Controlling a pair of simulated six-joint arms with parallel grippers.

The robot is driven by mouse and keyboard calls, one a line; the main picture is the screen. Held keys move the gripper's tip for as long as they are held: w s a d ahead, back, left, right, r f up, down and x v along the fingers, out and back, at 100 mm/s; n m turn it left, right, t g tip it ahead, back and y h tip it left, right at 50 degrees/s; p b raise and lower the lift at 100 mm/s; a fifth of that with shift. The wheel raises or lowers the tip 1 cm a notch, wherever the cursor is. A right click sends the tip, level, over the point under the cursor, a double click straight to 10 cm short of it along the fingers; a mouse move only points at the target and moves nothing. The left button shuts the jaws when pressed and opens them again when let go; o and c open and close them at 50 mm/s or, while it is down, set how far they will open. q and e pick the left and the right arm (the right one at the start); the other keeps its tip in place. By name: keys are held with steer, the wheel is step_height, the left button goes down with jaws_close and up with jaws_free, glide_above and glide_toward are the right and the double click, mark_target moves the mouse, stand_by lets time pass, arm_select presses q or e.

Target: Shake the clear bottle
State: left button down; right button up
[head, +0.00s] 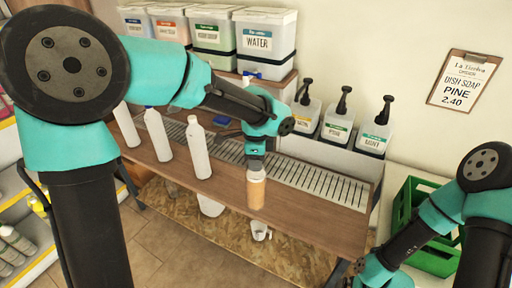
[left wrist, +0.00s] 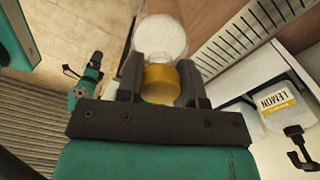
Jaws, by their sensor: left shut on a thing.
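My left gripper (head: 256,166) is shut on the clear bottle (head: 256,194), gripping it at its top end. In the head view the bottle hangs about upright near the wooden bench's front edge, and a brownish tone shows through it. I cannot tell the gap between its base and the bench.
White bottles (head: 198,148) stand on the bench (head: 232,190) to the left. A slotted drain grate (head: 310,180) runs behind. Pump containers (head: 338,122) stand back right, and labelled drums (head: 264,38) on a raised shelf. A green crate (head: 408,200) is at right.

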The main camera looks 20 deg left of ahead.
arm_select(q)
steer(key=shift+w+f, duration=0.1)
steer(key=shift+w, duration=0.05)
step_height(320, 180, up, 7)
steer(key=shift+r, duration=0.15)
step_height(320, 180, down, 7)
steer(key=shift+f, duration=0.2)
step_height(320, 180, up, 7)
steer(key=shift+f, duration=0.1)
steer(key=shift+r, duration=0.3)
step_height(320, 180, down, 8)
steer(key=shift+r, duration=0.4)
steer(key=shift+f, duration=0.1)
